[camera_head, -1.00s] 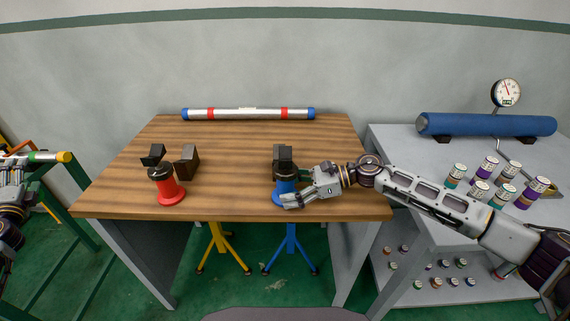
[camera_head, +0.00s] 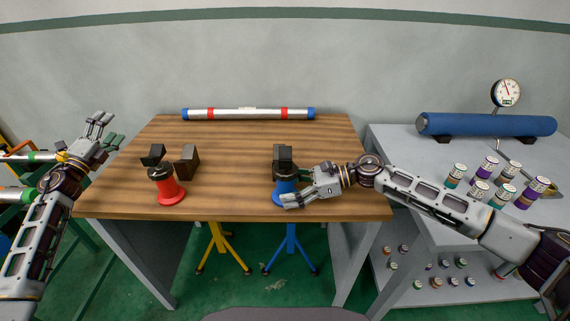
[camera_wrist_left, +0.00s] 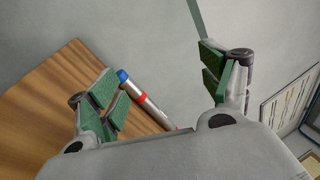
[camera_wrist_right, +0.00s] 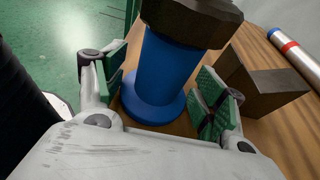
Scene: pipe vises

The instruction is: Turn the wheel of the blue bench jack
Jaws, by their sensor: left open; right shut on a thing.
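The blue bench jack (camera_head: 281,188) stands upright on the wooden table near its front edge, with a dark block on top. My right gripper (camera_head: 290,192) is shut on its blue body from the right. In the right wrist view the blue body (camera_wrist_right: 166,75) is between the green finger pads, under a dark collar (camera_wrist_right: 190,20). No separate wheel can be told apart. The red bench jack (camera_head: 168,188) stands at the table's left. My left gripper (camera_head: 104,128) is open and empty, raised by the table's left edge, and its spread fingers show in the left wrist view (camera_wrist_left: 165,85).
A white pipe (camera_head: 248,113) with blue ends and red bands lies along the table's back. Dark blocks (camera_head: 188,158) stand by the red jack. A grey bench (camera_head: 400,150) at right bears a blue cylinder (camera_head: 487,125), a gauge (camera_head: 507,92) and several small cans. The table's middle is clear.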

